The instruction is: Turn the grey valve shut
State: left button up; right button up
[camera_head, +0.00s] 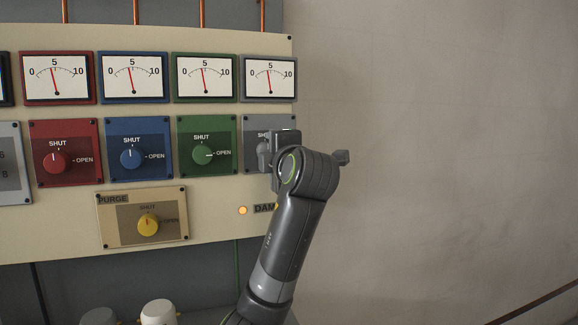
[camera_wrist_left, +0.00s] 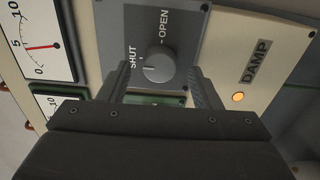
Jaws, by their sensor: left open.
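The grey valve panel (camera_head: 252,126) is at the right end of the valve row in the head view, its knob hidden behind my left gripper (camera_head: 266,152). In the left wrist view the round grey knob (camera_wrist_left: 158,67) sits on the grey panel (camera_wrist_left: 190,42), with SHUT to its left and OPEN above it. I cannot tell surely which label its pointer faces. My left gripper (camera_wrist_left: 162,85) is open, its fingers either side of the knob in that picture, with no clear contact. The grey-framed gauge (camera_head: 268,78) above has its needle near 5. My right gripper is not in view.
Red (camera_head: 55,162), blue (camera_head: 131,159) and green (camera_head: 203,154) knobs stand in a row to the left. A yellow purge knob (camera_head: 148,225) is below. A lit amber lamp (camera_head: 242,210) sits beside the DAMP label. Bare wall (camera_head: 440,130) fills the right.

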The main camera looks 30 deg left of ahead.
pick_arm(q)
jog(key=b+v, duration=0.3)
jog(key=v, duration=1.2)
jog(key=shift+s+d, duration=0.2)
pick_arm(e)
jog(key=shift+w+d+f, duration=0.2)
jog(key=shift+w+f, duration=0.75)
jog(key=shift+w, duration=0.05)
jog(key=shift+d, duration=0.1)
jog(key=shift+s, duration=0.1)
